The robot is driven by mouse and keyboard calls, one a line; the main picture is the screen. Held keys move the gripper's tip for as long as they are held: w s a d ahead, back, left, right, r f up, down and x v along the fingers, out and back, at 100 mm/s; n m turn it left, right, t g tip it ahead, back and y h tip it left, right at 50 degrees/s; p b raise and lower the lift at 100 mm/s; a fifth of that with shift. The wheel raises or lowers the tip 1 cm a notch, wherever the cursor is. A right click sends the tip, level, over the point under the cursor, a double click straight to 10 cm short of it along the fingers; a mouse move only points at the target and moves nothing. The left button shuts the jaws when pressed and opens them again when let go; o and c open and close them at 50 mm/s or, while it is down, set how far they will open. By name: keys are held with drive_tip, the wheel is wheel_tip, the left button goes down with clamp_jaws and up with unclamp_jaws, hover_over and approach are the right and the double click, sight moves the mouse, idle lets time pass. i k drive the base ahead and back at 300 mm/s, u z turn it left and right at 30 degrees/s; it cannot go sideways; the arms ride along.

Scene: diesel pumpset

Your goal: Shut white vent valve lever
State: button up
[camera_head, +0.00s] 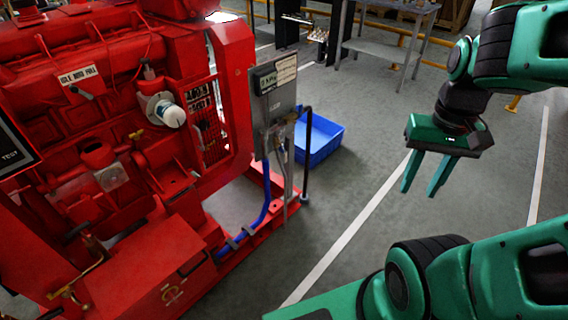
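The red diesel pumpset (110,130) fills the left of the head view. A white, round-ended fitting (172,115) sticks out from a pale round flange on its side. A small pale yellowish lever (136,134) sits just left of and below this fitting. I cannot tell for sure which part is the white vent valve lever, or whether its valve is open or shut. My green gripper (418,193) hangs over the floor at the right, well apart from the pumpset. Its two fingers point down, spread apart, with nothing between them.
A grey control box (275,90) on a post stands at the pumpset's right end, with a dark upright pipe (307,155) beside it. A blue crate (320,140) lies behind. A grey table (385,48) stands at the back.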

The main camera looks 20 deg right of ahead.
sight(286, 153)
drive_tip(key=k, duration=0.45)
drive_tip(key=z, duration=1.55)
drive_tip(key=i, duration=1.15)
drive_tip(key=u, duration=1.4)
